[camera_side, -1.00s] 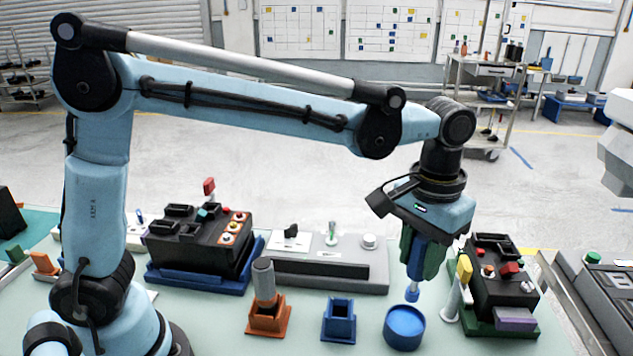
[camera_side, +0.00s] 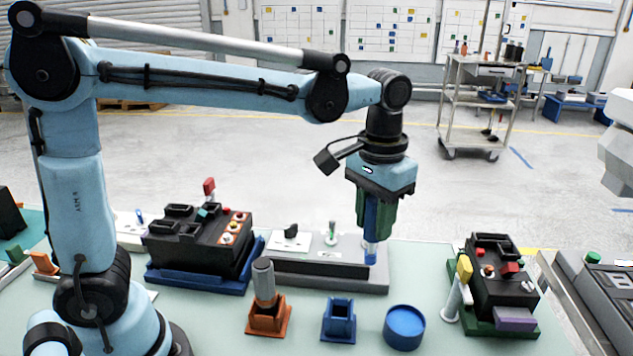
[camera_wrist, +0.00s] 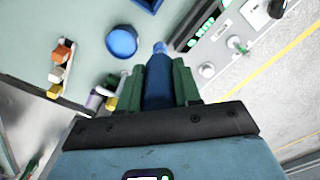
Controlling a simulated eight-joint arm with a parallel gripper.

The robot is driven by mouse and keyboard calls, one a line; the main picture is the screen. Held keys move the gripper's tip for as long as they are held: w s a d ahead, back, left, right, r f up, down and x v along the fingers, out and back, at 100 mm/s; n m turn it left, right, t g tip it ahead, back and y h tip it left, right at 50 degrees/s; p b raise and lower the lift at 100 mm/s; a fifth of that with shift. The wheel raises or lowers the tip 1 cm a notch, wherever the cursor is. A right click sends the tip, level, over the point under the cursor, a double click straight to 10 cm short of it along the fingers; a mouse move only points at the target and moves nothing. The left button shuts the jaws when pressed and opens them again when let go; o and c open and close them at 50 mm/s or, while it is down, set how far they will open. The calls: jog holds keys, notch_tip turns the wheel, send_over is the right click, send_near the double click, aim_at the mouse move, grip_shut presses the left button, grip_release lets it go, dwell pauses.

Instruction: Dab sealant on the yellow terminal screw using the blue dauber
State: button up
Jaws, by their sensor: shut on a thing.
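My gripper (camera_side: 372,215) has green fingers shut on the blue dauber (camera_side: 370,252), which hangs tip down. In the side view its tip shows against the right end of the grey panel. In the wrist view the dauber (camera_wrist: 158,82) sits between the two fingers. The round blue pot (camera_side: 404,328) stands on the table, lower and to the right. The empty square blue holder (camera_side: 339,322) is left of the pot. The left breaker (camera_side: 200,240) has several coloured screws on orange plates. The right breaker (camera_side: 495,280) also has coloured parts. I cannot tell which screw is yellow.
An orange holder (camera_side: 268,320) holds a grey-handled tool (camera_side: 263,282). The grey panel (camera_side: 320,268) with knobs and a green lever lies behind. A white post (camera_side: 452,300) with a yellow top (camera_side: 464,267) stands beside the right breaker.

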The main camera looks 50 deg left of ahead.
jog(key=s+a+r+n, duration=0.45)
jog(key=s+a, duration=0.25)
jog(key=a, duration=0.5)
jog(key=s+a+r+n, duration=0.45)
jog(key=s+a, duration=0.25)
jog(key=a, duration=0.5)
jog(key=shift+s+a+f, duration=0.1)
jog(key=shift+a+f, duration=0.05)
jog(key=shift+f, duration=4.15)
jog(key=shift+w+d+f, duration=0.25)
jog(key=shift+w+d, duration=0.25)
grip_shut()
jog(key=shift+s+a, duration=0.25)
jog(key=shift+w+d, duration=0.3)
jog(key=shift+s+a, duration=0.4)
notch_tip(320, 180, up, 8)
jog(key=shift+s+a, duration=0.15)
jog(key=shift+s, duration=0.05)
